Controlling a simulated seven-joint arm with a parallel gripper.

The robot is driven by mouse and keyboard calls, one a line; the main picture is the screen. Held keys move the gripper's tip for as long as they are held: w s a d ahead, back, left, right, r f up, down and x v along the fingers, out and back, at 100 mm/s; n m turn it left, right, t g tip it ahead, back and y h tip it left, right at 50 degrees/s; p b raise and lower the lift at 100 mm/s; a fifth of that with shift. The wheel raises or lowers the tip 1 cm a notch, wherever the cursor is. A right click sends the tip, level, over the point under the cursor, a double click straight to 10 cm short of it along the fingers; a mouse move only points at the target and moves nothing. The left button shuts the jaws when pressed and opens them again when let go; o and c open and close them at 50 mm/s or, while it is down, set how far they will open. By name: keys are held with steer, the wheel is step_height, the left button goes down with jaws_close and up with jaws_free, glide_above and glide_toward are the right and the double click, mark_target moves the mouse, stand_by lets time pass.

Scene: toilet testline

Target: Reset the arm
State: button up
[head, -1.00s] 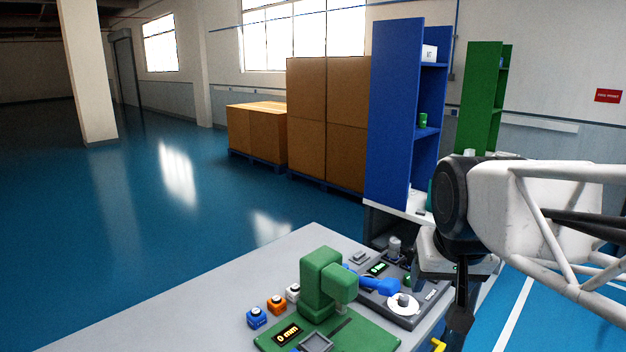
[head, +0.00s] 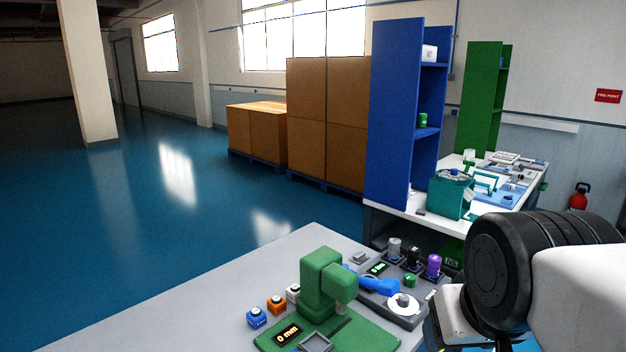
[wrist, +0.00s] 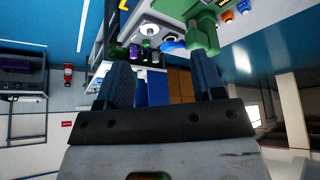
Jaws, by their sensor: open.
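My gripper (wrist: 160,85) shows in the wrist view with its two dark fingers spread apart and nothing between them. In the head view the gripper is out of sight; only my black wrist joint and white arm link fill the lower right. The wrist view looks at the room upside down, with the workbench (wrist: 150,30) beyond the fingertips. The gripper touches nothing that I can see.
A grey bench (head: 215,290) holds a green press-like device (head: 318,285), several small coloured blocks and a dark fixture board (head: 430,294). A blue shelf (head: 392,120) and a white table (head: 390,204) with a teal box (head: 452,195) stand behind. The left floor is clear.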

step_height(320, 180, down, 8)
steer(key=w+g, duration=0.1)
steer(key=g, duration=0.1)
steer(key=shift+d+f+g, duration=0.2)
steer(key=shift+f+g, duration=0.05)
steer(key=shift+g, duration=0.15)
stand_by(2.6)
